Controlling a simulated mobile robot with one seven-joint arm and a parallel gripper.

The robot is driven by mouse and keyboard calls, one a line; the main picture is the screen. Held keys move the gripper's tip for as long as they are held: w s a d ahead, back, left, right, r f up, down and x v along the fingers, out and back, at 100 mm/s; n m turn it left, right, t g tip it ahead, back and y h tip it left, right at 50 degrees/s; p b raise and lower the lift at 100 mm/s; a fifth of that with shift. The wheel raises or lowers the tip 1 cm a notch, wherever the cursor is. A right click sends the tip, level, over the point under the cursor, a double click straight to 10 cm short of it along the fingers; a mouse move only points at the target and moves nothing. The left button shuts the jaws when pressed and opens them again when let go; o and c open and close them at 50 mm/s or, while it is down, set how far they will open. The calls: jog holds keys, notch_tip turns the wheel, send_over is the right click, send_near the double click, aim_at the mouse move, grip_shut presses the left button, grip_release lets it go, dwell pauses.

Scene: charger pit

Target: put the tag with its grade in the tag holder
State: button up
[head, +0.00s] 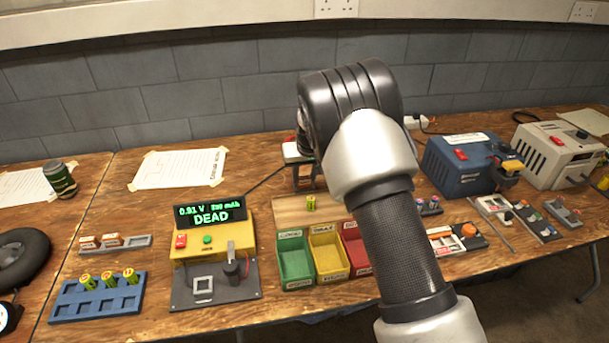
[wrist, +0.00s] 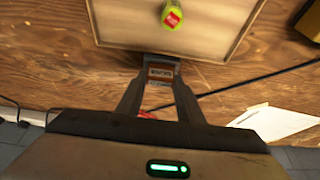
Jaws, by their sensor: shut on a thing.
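My gripper (wrist: 160,66) is shut on a small tag (wrist: 160,75) with an orange-brown face and white edge; its lettering is too small to read. In the head view my gripper (head: 305,180) is partly hidden behind my arm, just beyond the wooden tray (head: 288,212). A grey rack (head: 140,241) at left holds orange and white tags (head: 111,240), with a bare stretch at its right end. I cannot make out a separate tag holder. The tester display (head: 210,214) reads 0.91 V and DEAD.
A green battery (head: 311,203) stands on the tray and shows in the wrist view (wrist: 172,15). Green, yellow and red bins (head: 297,284) are in front. A blue rack (head: 70,312) holds several batteries. A blue charger (head: 455,165) stands right of my arm.

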jog(key=shift+f, duration=0.3)
dwell(0.4)
jog(key=o, duration=1.1)
jog(key=shift+r, duration=0.15)
jog(key=shift+r+p, duration=1.95)
jog(key=shift+r, duration=1.4)
